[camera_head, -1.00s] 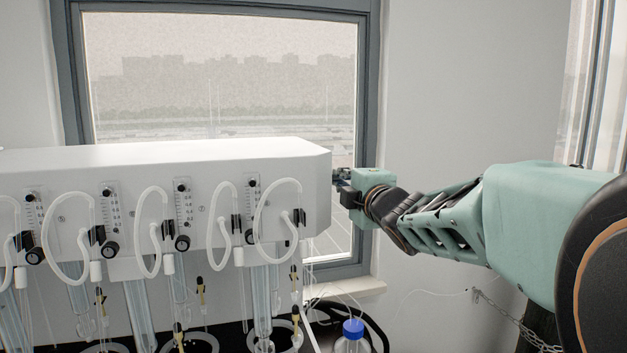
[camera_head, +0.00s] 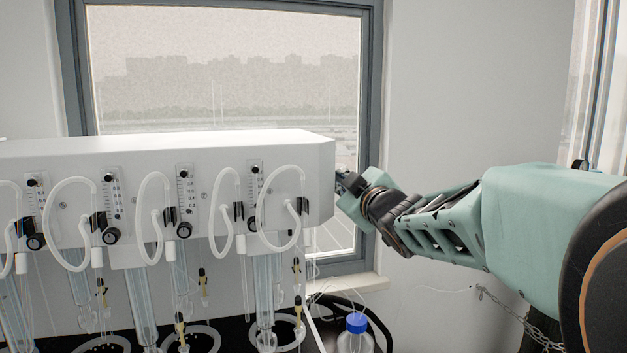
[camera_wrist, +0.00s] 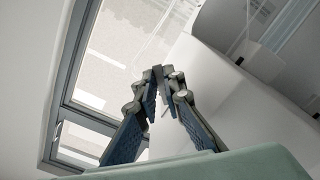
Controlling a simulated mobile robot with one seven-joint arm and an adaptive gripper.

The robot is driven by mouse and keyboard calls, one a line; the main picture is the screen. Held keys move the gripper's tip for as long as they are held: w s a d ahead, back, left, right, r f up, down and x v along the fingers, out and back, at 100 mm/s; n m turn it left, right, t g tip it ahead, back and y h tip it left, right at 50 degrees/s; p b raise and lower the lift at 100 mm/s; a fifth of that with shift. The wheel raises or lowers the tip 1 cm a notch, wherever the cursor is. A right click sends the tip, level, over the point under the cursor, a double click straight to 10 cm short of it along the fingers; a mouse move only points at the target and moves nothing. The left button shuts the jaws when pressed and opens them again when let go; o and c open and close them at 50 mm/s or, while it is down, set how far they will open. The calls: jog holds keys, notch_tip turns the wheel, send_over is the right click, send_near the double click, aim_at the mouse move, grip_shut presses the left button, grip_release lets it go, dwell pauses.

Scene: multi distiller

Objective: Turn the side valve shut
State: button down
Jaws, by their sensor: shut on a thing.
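The white distiller housing (camera_head: 180,153) fills the left and middle of the head view, and its right end wall (camera_wrist: 225,100) shows in the wrist view. My gripper (camera_head: 343,181) is at that right end wall, with its fingertips close against it. In the wrist view, my gripper (camera_wrist: 158,78) has both fingertips brought together in front of the wall. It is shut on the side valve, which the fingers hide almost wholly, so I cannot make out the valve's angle. My wrist is tilted over in the head view.
Several flow meters, white looped tubes and glass tubes line the housing's front. A blue-capped bottle (camera_head: 356,334) stands below my gripper. The window (camera_head: 225,70) is behind the housing. The wall (camera_head: 470,85) right of the window is bare.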

jog(key=shift+a+f+m, duration=0.1)
jog(key=shift+f+m, duration=0.05)
jog(key=shift+m, duration=0.35)
jog(key=c, duration=2)
grip_release()
jog(key=shift+c, duration=0.2)
